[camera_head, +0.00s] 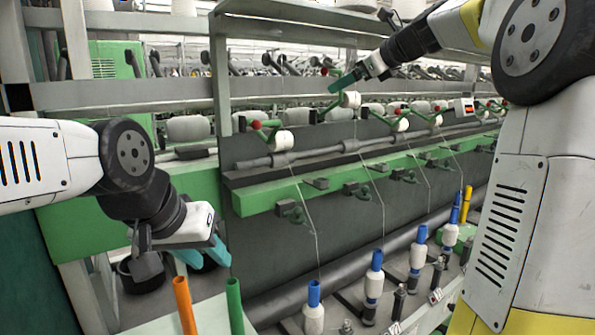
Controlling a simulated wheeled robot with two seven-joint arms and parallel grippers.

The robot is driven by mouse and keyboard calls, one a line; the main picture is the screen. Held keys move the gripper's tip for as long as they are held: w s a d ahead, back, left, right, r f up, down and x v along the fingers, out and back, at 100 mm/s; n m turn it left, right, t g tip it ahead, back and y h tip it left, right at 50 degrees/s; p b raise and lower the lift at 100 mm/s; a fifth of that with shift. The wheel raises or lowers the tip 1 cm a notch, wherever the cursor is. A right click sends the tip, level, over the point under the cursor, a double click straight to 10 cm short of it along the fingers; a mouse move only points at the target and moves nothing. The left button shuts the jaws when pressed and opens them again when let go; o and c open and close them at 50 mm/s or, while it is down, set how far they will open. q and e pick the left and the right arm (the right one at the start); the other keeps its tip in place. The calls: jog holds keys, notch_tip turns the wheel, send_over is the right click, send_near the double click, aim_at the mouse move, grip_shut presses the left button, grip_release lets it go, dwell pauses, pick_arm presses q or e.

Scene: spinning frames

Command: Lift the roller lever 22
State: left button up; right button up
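Several green roller levers with red knobs and white rollers line the rail of the spinning frame; I cannot read which is number 22. One lever (330,109) has its white roller (350,99) higher than its neighbours, directly below my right gripper (345,82). That gripper's teal fingers are close to the lever and roller; whether they touch is unclear, and I see no clear gap between them. Another lever (268,134) sits lower at left, with a red knob and white roller. My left gripper (204,256) is open and empty at lower left, fingers pointing down, away from the levers.
Bobbins with blue tubes (374,276) stand in a row along the lower spindle rail, threads running up from them. Orange (185,306) and green (234,306) tubes stand just below my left gripper. A green rail (330,184) and grey bars cross the frame.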

jog(key=s+f+n+g+h, duration=0.2)
jog(key=s+f+n, duration=1)
jog(key=s, duration=0.5)
jog(key=s+f+n+g+h, duration=0.3)
jog(key=s+f+n, duration=1)
jog(key=s+f, duration=0.3)
jog(key=shift+s+a+f, duration=0.15)
jog(key=shift+s+a, duration=0.1)
jog(key=shift+s, duration=0.55)
